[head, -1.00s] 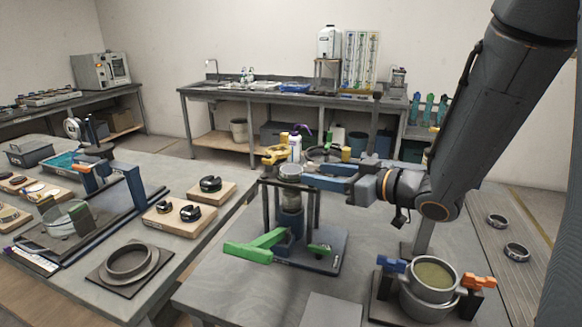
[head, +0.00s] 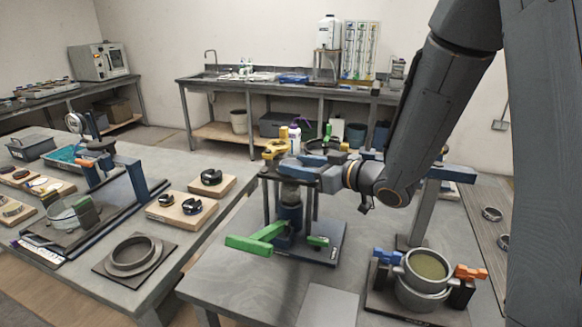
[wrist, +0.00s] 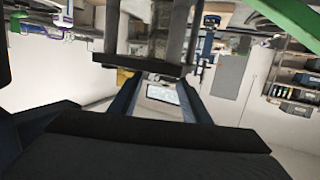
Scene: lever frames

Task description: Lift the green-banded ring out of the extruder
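The extruder (head: 330,253) stands on the near bench, with dark upright posts and a green lever (head: 256,240) at its front left. My gripper (head: 290,171) reaches in from the right at the top of the posts. Its blue fingers cover much of the extruder's upper middle in the head view. In the wrist view the two fingers (wrist: 160,88) are apart, and I see only background between them. The extruder's dark plate (wrist: 128,62) and posts lie just beyond them. I cannot pick out the green-banded ring; it may be hidden behind the fingers.
A metal pot (head: 428,267) with blue and orange clamps stands right of the extruder. A flat grey plate (head: 327,306) lies in front. The left bench holds a dark ring on a square base (head: 133,256) and wooden blocks (head: 182,213). Yellow parts (head: 276,148) show just behind my fingers.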

